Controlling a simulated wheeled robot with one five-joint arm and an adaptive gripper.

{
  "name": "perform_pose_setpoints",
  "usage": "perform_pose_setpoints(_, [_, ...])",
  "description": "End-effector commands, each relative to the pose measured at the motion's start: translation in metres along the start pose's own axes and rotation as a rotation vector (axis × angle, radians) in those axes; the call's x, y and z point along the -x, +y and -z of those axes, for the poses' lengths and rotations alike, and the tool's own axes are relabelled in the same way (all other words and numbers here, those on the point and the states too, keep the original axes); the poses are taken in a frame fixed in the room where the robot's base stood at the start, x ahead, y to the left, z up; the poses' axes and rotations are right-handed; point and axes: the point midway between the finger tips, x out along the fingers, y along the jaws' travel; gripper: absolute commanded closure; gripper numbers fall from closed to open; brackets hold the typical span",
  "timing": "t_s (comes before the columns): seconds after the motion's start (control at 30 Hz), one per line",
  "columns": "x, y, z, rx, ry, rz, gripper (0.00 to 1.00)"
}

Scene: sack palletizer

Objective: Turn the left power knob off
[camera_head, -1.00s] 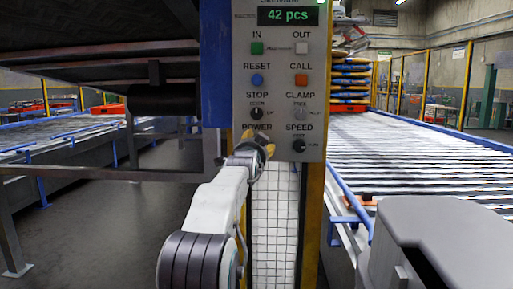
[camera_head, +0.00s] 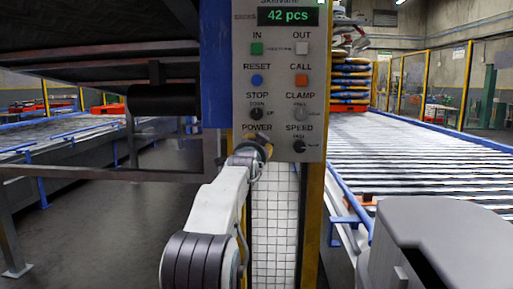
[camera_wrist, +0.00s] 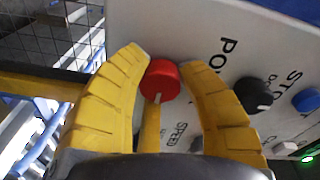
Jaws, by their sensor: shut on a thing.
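The red POWER knob (camera_wrist: 160,80) sits at the lower left of the control panel, under the POWER label (camera_head: 257,127). Its pale pointer mark points down in the wrist view. My gripper (camera_wrist: 162,60) has its yellow fingers on either side of the knob and is shut on it. In the head view my gripper (camera_head: 256,147) covers the knob, so it is hidden there.
The grey panel (camera_head: 277,142) also carries the SPEED knob (camera_head: 299,147), STOP knob (camera_head: 256,114), CLAMP knob (camera_head: 300,114), blue RESET button (camera_head: 257,80) and orange CALL button (camera_head: 301,80). A roller conveyor (camera_head: 400,160) lies right.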

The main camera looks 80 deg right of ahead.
Motion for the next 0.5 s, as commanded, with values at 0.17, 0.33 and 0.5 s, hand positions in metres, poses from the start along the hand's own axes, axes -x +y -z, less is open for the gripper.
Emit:
perform_pose_setpoints(0.17, [0.0000, 0.0002, 0.0001, 0.000, 0.000, 0.000, 0.92])
perform_pose_setpoints(0.33, [-0.0001, 0.0000, 0.0003, 0.004, 0.001, 0.000, 0.98])
perform_pose_setpoints(0.5, [-0.0001, -0.0006, 0.0007, 0.045, 0.003, 0.004, 0.98])
